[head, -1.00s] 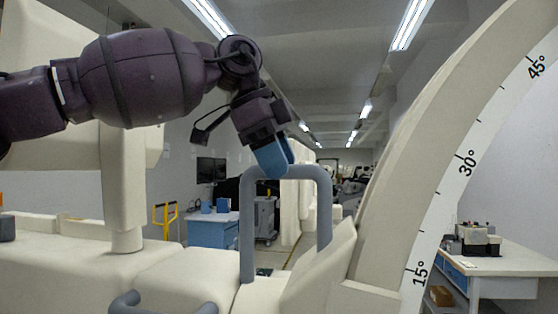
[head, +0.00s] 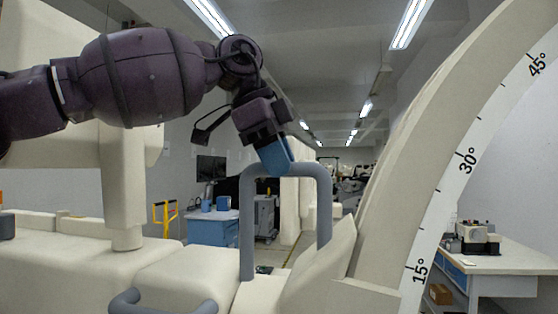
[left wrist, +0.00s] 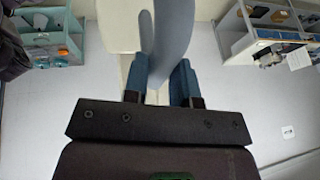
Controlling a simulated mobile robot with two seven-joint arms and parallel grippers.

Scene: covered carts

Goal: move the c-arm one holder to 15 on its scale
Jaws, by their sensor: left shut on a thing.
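The c-arm (head: 405,165) is a large cream arc on the right. Its white scale strip (head: 455,182) shows 15°, 30° and 45° rising along the curve. The cream holder (head: 325,270) meets the arc's lower end, with its top edge near the 15° mark. A grey U-shaped handle (head: 247,230) stands upright on the cream body beside it. My left gripper (head: 275,167) is shut on the top bar of this handle. In the left wrist view the handle (left wrist: 172,40) runs between the blue fingers (left wrist: 162,85). My right gripper is not in view.
A second grey handle (head: 160,304) is at the bottom edge. A cream column (head: 122,190) stands at left. A white table (head: 505,260) with equipment is behind the arc at right. A blue cabinet (head: 213,230) and yellow cart (head: 165,218) are farther back.

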